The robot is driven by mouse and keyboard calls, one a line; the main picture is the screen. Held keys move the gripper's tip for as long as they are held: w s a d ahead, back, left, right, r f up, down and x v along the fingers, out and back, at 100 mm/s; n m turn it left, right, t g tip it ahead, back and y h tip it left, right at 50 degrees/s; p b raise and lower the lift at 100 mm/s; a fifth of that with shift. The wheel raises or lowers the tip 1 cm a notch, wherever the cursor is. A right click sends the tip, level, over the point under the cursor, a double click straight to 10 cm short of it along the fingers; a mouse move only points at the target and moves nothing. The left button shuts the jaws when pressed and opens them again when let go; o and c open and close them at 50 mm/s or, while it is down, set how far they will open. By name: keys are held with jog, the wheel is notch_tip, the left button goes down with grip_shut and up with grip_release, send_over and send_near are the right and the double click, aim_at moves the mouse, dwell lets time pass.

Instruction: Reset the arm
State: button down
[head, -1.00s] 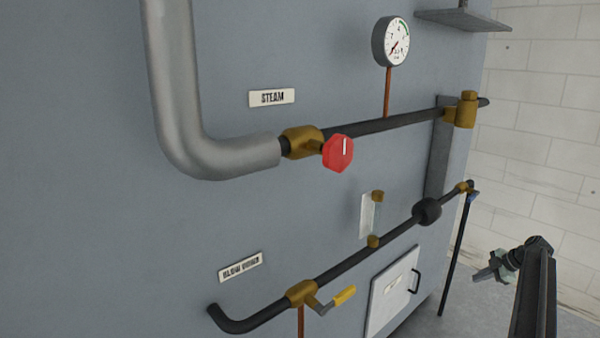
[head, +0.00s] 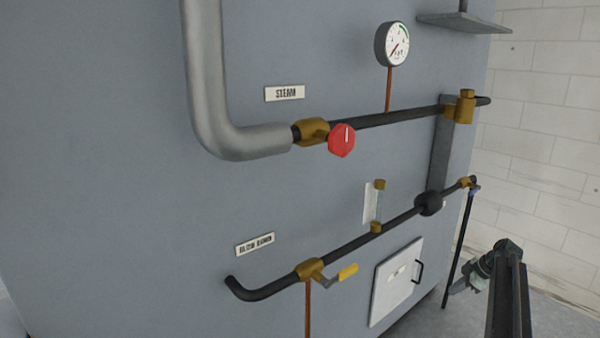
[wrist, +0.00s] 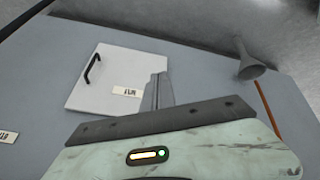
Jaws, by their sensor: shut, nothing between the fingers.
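My gripper (head: 457,289) is at the lower right of the head view, at the end of my dark arm. In the wrist view my gripper's narrow grey fingers (wrist: 157,92) are together and hold nothing. My arm partly hides the gripper in the head view.
A funnel (wrist: 250,68) shows in the wrist view.

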jog(key=s+a+f+m+g+h, duration=0.15)
jog(key=s+a, duration=0.25)
jog(key=a, duration=0.7)
jog(key=s+a+f+m+g+y, duration=0.1)
jog(key=s+a+m, duration=0.2)
jog(key=a, duration=0.9)
jog(key=s+a+m+g+h, duration=0.25)
jog(key=s+a+m, duration=0.55)
jog(key=s+a, duration=0.95)
notch_tip(320, 180, up, 25)
jog(key=w+p, duration=0.1)
jog(key=p, duration=2.4)
jog(key=shift+w+t+h+p, duration=0.3)
jog(key=shift+h+p, duration=0.05)
jog(key=shift+h, duration=0.05)
